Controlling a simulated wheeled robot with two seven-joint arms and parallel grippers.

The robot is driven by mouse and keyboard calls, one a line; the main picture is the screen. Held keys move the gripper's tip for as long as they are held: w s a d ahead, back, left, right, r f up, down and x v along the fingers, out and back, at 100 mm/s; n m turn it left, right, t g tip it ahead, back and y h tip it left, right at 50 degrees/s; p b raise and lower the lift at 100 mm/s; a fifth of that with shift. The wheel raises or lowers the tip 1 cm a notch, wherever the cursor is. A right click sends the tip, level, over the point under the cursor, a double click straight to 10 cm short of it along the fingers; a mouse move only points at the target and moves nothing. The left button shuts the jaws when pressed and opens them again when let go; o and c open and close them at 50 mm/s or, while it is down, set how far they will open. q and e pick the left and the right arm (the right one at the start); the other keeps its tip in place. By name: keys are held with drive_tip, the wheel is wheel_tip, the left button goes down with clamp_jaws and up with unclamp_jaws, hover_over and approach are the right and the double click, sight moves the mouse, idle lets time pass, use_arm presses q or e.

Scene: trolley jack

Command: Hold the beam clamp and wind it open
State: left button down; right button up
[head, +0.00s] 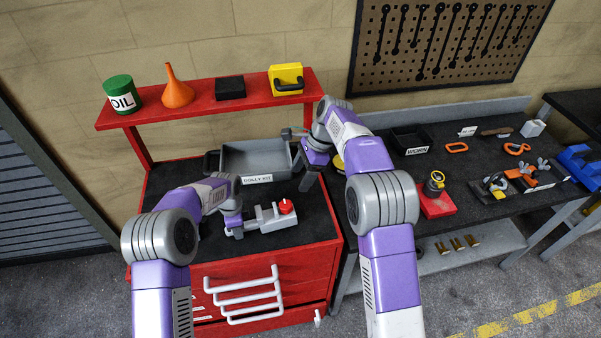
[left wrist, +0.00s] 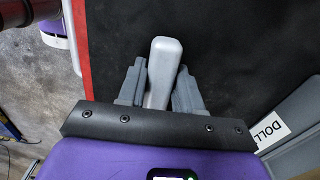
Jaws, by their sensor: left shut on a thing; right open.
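The beam clamp (head: 262,217) is a grey body with a red knob (head: 286,206) at its right end. It is on the black top of the red trolley. My left gripper (head: 237,229) is at the clamp's left end. In the left wrist view, its two grey fingers (left wrist: 159,90) are shut on a rounded grey bar of the clamp (left wrist: 164,62). The red knob is out of that view. My right gripper (head: 303,165) is open, above the back right of the trolley top, apart from the clamp and its knob.
A grey tray labelled DOLLY KIT (head: 255,160) stands behind the clamp. The red shelf (head: 220,105) holds an oil can (head: 121,95), an orange funnel (head: 177,88), a black box (head: 230,87) and a yellow case (head: 287,80). A cluttered workbench (head: 455,165) stands to the right.

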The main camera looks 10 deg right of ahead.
use_arm(q)
drive_tip(key=c, duration=0.7)
unclamp_jaws()
drive_tip(key=shift+r, duration=0.15)
